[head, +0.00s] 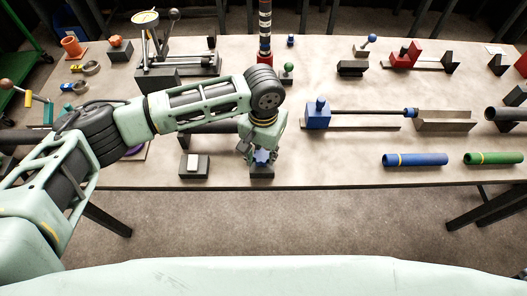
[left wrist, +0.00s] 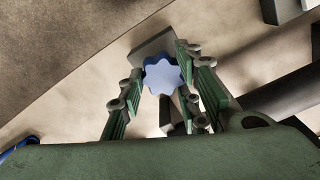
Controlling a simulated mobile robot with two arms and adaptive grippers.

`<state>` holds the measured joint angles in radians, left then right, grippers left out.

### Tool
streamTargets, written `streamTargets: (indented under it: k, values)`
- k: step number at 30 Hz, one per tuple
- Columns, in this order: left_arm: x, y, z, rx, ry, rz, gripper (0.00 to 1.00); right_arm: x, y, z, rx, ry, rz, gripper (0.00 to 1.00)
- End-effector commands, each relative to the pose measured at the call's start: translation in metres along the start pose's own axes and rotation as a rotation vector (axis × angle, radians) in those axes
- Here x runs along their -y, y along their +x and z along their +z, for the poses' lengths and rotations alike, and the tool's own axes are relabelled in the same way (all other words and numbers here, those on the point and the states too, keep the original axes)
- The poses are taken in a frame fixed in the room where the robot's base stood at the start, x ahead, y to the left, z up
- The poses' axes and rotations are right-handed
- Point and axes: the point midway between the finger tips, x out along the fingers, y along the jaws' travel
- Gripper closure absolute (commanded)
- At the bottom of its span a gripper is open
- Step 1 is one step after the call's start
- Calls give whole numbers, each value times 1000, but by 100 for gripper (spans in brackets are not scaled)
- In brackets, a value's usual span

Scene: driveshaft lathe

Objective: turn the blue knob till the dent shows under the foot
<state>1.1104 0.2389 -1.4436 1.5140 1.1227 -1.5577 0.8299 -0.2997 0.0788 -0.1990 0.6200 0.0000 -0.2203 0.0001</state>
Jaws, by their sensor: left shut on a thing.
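The blue knob (head: 262,156) is star-shaped and sits on a small dark block (head: 262,172) near the front edge of the table. In the left wrist view the knob (left wrist: 163,76) lies between the fingers, with the grey block (left wrist: 166,42) under it. My left gripper (head: 261,154) reaches down from above and is shut on the knob; in the left wrist view the gripper (left wrist: 160,95) has a finger on each side of it. I cannot make out a dent or a foot in either view. My right gripper is not in view.
A dark block with a white top (head: 194,166) stands left of the knob. A blue headstock with a shaft (head: 318,114) is to the right. Blue (head: 415,160) and green (head: 493,158) tubes lie near the front edge. The table (head: 320,170) is bare between knob and tubes.

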Motion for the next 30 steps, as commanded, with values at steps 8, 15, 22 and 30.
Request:
streamTargets:
  k: [8,15,22,30]
  values:
    - [-4,-4,2,2,125,9,95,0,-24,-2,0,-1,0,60]
    - [-4,0,2,0,199,8,95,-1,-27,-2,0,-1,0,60]
    - [-4,0,2,-1,198,9,66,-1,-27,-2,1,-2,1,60]
    - [-3,0,1,-1,195,5,54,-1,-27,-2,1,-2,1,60]
